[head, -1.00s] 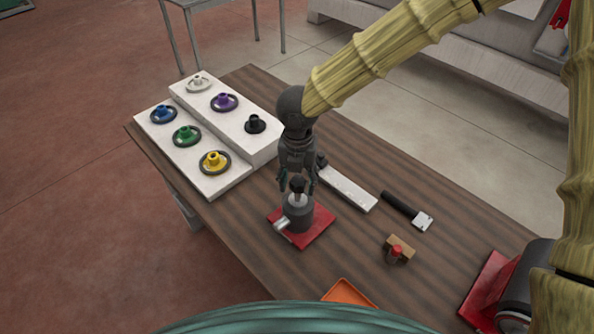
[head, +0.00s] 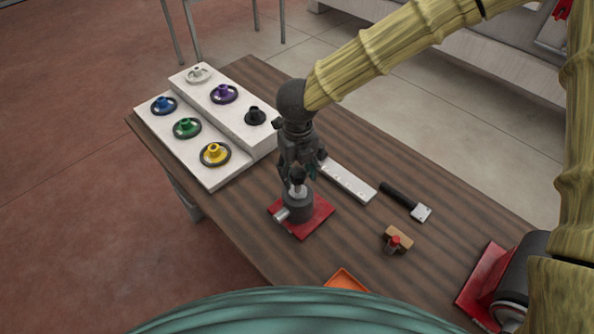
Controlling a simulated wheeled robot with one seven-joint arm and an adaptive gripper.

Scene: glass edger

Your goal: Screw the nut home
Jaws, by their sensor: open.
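A dark grey cylinder (head: 298,207) stands upright on a red square plate (head: 316,222), with a pale silver stub sticking out at its lower left. A light metal shaft (head: 297,190) rises from its top. A small dark round piece, which may be the nut (head: 297,175), sits at the top of the shaft. My gripper (head: 299,178) points down from above, with its open fingers close around this dark piece. I cannot tell whether the fingers touch it, or how far down the piece sits.
White stepped blocks hold several coloured flanged parts, including a yellow one (head: 215,153), at the back left. A white bar (head: 347,181), a black-handled tool (head: 405,202), a brown block with a red piece (head: 397,240) and an orange tray (head: 345,281) lie to the right and front.

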